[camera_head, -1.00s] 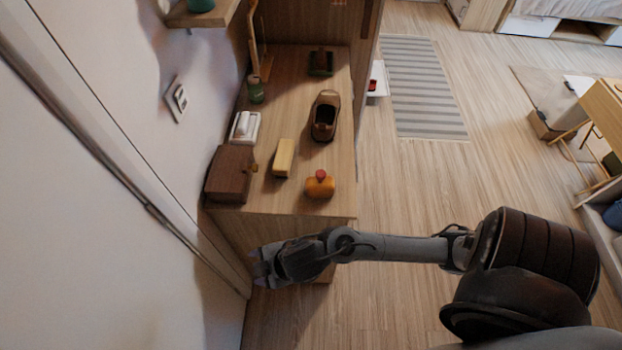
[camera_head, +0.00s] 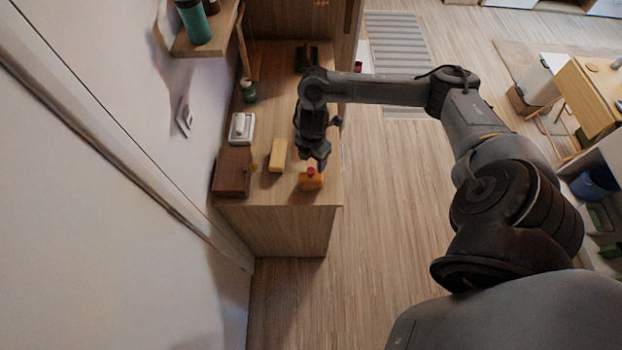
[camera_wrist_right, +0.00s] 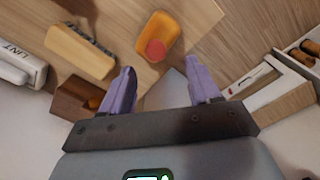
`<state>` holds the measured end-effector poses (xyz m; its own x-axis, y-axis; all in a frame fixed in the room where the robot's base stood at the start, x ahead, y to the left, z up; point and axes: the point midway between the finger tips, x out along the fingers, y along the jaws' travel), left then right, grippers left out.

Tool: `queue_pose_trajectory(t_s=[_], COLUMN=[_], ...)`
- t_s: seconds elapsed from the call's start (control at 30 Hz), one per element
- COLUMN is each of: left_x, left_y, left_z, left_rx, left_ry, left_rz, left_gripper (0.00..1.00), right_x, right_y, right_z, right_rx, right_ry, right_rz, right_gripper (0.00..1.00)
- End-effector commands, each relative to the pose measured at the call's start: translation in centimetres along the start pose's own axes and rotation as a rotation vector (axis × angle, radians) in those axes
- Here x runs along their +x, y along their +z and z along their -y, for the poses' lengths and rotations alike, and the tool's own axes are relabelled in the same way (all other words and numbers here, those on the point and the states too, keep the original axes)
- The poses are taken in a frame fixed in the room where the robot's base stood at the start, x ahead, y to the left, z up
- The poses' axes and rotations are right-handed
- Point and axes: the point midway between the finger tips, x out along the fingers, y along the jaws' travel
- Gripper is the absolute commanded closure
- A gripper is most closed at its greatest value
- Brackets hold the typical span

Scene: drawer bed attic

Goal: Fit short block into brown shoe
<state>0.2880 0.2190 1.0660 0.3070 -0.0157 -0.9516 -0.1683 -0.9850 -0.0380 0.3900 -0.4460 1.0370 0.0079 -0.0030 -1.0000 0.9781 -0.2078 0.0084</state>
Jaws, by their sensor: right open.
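The orange rounded block with a red knob (camera_head: 310,181), which looks like the short block, sits near the front right of the wooden cabinet top. It also shows in the right wrist view (camera_wrist_right: 158,36), beyond the fingertips. My right gripper (camera_head: 317,163) is open and empty, pointing down just behind and above this block in the head view. Its two purple-grey fingers (camera_wrist_right: 161,90) are spread in the wrist view, with nothing between them. My left gripper is not in view.
A beige brush-like block (camera_head: 278,155) lies left of the orange block. A brown box (camera_head: 232,172) and a white item (camera_head: 241,128) stand along the wall side. A wall shelf (camera_head: 208,38) overhangs the left.

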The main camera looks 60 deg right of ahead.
Motion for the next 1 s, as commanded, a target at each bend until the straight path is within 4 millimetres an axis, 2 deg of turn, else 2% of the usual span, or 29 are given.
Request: queue_pose_trajectory(t_s=[0.1, 0.43, 0.73, 1.0], left_x=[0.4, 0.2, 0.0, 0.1], left_y=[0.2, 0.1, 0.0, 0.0], left_z=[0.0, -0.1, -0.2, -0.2], left_rx=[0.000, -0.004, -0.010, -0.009], left_ry=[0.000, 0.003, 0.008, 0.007], left_rz=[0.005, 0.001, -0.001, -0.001], left_gripper=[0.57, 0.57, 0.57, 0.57], right_x=[1.7, 3.7, 7.4, 8.1], right_y=[-0.1, -0.1, 0.1, 0.1], right_z=[0.0, -0.1, -0.6, -0.6], right_rx=[0.000, 0.000, 0.000, -0.002], right_ry=[-0.002, 0.000, 0.002, 0.004], right_rz=[-0.002, -0.002, -0.001, 0.001], right_gripper=[0.38, 0.38, 0.38, 0.38])
